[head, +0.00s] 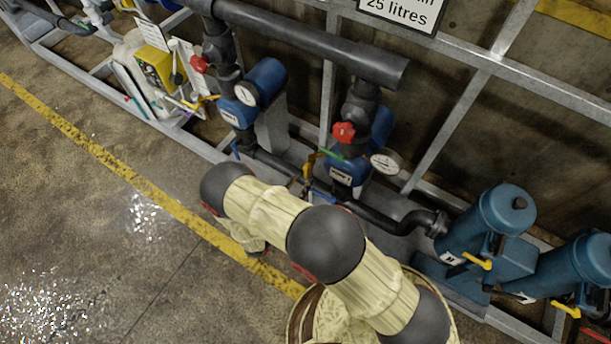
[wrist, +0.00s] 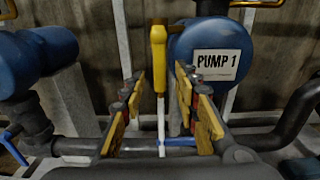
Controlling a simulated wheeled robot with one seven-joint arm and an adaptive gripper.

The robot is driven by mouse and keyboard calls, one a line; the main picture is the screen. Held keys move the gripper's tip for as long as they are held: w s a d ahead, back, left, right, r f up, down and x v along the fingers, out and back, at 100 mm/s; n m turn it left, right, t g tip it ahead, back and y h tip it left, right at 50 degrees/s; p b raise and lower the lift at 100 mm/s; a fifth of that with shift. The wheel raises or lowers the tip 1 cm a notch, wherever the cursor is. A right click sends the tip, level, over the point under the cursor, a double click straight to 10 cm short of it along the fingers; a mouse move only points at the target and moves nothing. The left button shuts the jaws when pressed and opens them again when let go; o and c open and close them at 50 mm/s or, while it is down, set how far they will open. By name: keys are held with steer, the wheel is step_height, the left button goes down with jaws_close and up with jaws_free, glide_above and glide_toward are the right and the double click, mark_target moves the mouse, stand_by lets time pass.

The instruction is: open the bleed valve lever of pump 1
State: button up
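The blue body of pump 1 (wrist: 208,42), with its "PUMP 1" label, fills the upper middle of the wrist view. A yellow lever handle (wrist: 158,52) stands upright just left of the label, with a thin pale stem below it. My gripper (wrist: 159,105) is open, with one yellow-padded finger on each side of this stem. I see no contact, and the depth between fingers and lever is hard to judge. A blue lever (wrist: 177,142) lies crosswise lower down. In the head view a yellow lever (head: 310,163) shows beside the right-hand blue pump; my arm largely hides the gripper.
A dark pipe (wrist: 285,120) runs at the right of the wrist view, and another blue body (wrist: 35,60) stands at the left. In the head view, red knobs (head: 344,132), a gauge (head: 384,164) and metal frame bars crowd the pumps. The floor left of the yellow line is clear.

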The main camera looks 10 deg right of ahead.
steer(key=v, duration=0.8)
steer(key=shift+s+a, duration=0.2)
steer(key=shift+s, duration=0.05)
